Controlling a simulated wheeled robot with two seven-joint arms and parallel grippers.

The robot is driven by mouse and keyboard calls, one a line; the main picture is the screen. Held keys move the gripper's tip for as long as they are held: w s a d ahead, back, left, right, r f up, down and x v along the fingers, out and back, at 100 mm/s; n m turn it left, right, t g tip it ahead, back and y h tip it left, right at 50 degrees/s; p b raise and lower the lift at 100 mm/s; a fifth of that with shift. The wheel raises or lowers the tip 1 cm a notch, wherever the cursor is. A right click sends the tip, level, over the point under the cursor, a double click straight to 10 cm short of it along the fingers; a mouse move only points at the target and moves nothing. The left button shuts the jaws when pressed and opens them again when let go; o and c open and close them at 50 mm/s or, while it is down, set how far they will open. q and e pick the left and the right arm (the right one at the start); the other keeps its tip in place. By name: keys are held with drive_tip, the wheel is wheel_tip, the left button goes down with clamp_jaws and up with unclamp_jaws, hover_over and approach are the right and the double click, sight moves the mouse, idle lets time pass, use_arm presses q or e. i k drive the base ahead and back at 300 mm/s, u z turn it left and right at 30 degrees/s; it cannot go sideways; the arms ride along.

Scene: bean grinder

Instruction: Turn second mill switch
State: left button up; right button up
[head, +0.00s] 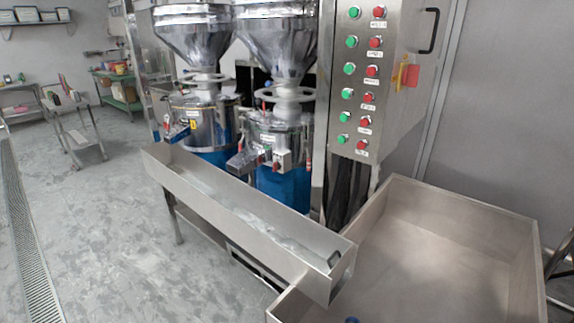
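Two steel mills with cone hoppers stand side by side behind a long trough. The left mill (207,124) and the right mill (275,135) have blue lower parts. A small switch box (283,160) with a red button sits on the front of the right mill. A steel control cabinet (333,100) at their right carries several rows of green buttons (349,68) and red buttons (372,71), with labels too small to read. A red and yellow switch (408,76) is on its right side. I cannot tell which control is the second mill switch. Neither gripper is in view.
The sloping steel trough (180,175) runs in front of the mills to a large open steel bin (450,205) at the lower right. A cart (75,125) and shelves stand at the back left. The grey floor (90,230) at the left is clear.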

sight(276, 166)
drive_tip(key=u, duration=1.75)
drive_tip(key=i, duration=0.9)
drive_tip(key=z, duration=2.75)
